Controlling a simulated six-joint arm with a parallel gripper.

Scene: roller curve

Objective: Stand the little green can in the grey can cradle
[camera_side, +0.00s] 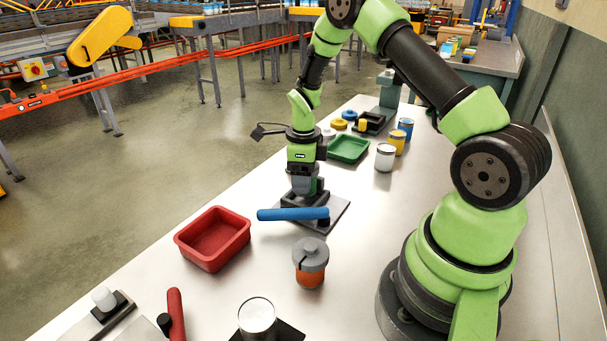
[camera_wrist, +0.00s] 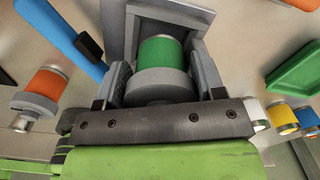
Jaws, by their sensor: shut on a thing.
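The little green can (camera_wrist: 161,52) shows in the wrist view with a grey round end nearest my gripper. My gripper (camera_wrist: 162,76) is shut on it, one finger on each side. The grey can cradle (camera_wrist: 131,30) frames the can's far part, with walls at the left, top and right. In the side view my gripper (camera_side: 305,188) is low over the cradle's flat base (camera_side: 338,214). The can is mostly hidden there. I cannot tell whether it touches the cradle floor.
A blue-handled tool (camera_side: 280,214) lies close in front of the cradle. An orange can with a grey top (camera_side: 310,270) and a red tray (camera_side: 238,238) stand nearer. A green tray (camera_side: 350,149) and white (camera_side: 385,158), yellow (camera_side: 398,143) and blue cans stand behind.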

